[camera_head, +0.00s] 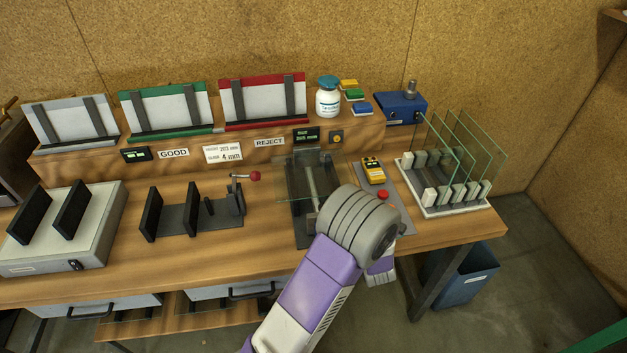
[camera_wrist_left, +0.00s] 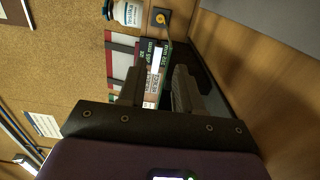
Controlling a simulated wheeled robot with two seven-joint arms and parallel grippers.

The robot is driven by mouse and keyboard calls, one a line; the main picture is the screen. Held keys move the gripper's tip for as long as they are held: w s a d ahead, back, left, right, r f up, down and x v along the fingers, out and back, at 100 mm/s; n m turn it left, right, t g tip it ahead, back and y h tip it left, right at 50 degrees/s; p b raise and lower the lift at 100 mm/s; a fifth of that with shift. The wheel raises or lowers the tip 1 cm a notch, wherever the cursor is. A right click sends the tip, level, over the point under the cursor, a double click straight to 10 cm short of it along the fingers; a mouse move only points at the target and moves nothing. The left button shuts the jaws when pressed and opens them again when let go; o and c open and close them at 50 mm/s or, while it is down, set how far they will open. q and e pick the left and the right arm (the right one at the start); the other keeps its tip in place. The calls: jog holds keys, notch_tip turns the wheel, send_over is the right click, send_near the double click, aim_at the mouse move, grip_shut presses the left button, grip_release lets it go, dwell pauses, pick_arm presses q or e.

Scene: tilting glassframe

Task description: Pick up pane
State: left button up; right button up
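A clear glass pane (camera_head: 328,178) lies over the dark gauge stand (camera_head: 301,231) at the middle of the bench. My purple left arm reaches in from the bottom in the head view, and its thick wrist covers the near right part of the stand. The gripper itself is hidden there. In the left wrist view my left gripper (camera_wrist_left: 158,90) has its two dark fingers apart, with the lit size display (camera_wrist_left: 151,58) beyond the gap. My right gripper is not in view.
A rack (camera_head: 447,207) of upright glass panes stands at the right. A yellow meter (camera_head: 373,169) and red button (camera_head: 383,194) are close beside my wrist. A clamp fixture with a red-knobbed lever (camera_head: 236,196) stands left. Green GOOD (camera_head: 166,112) and red REJECT (camera_head: 262,100) racks stand behind.

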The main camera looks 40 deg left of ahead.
pick_arm(q)
jog(key=shift+f, duration=0.35)
jog(key=x, duration=0.7)
jog(key=shift+w+a+f+b, duration=0.15)
jog(key=shift+w+b, duration=0.15)
jog(key=shift+w, duration=0.05)
jog(key=shift+c, duration=0.5)
grip_shut()
